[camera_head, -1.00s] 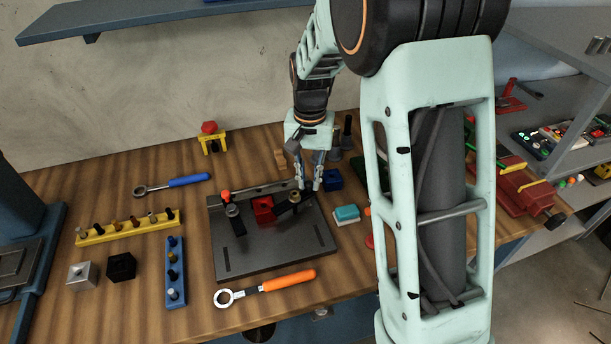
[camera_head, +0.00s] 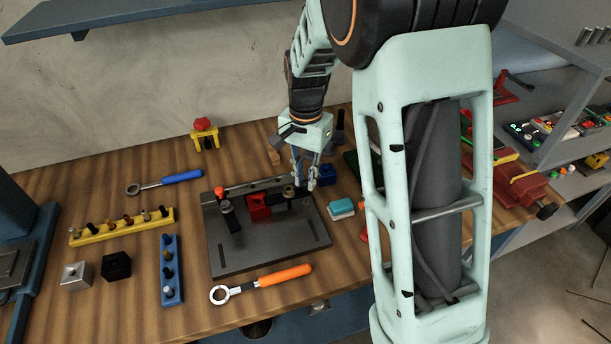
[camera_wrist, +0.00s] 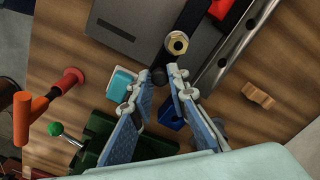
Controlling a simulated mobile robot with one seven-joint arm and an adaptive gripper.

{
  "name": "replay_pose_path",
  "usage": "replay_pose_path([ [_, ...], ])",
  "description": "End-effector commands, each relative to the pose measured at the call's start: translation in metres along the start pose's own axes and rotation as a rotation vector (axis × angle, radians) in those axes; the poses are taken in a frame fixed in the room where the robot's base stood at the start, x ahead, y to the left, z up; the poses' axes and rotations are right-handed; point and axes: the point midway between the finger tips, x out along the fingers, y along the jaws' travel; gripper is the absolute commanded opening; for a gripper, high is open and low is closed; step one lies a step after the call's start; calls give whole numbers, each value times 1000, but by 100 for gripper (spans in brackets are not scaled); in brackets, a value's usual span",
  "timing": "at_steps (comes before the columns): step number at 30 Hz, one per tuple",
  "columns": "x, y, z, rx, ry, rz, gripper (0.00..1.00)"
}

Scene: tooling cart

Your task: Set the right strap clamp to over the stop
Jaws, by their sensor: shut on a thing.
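The right strap clamp is a dark bar with a brass nut (camera_wrist: 177,43) on its stud, at the back right of the dark fixture plate (camera_head: 265,255). In the head view the strap (camera_head: 277,203) reaches left to the red block (camera_head: 260,212). My gripper (camera_head: 305,188) is at the strap's right end, low over the plate's back right corner. In the wrist view my fingertips (camera_wrist: 161,76) close around the strap's dark tail end. I cannot tell which part is the stop. The left strap clamp (camera_head: 230,214) stands left of the red block.
A steel rail (camera_wrist: 235,45) runs along the plate's back edge. A blue block (camera_head: 327,174) and a teal-and-white block (camera_head: 341,208) sit right of the plate. An orange-handled wrench (camera_head: 270,280) lies in front. A green-knobbed fixture (camera_wrist: 120,135) is nearby.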

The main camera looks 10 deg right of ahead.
Motion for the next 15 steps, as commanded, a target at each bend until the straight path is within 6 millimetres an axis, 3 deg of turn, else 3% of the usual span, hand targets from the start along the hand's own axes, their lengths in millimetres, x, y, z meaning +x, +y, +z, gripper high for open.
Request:
replay_pose_path([
  [4, -1, 0, 0, 0, 1, -1, 0],
  [5, -1, 0, 0, 0, 1, -1, 18],
  [9, -1, 0, 0, 0, 0, 0, 33],
  [15, 0, 0, 0, -1, 0, 0, 33],
])
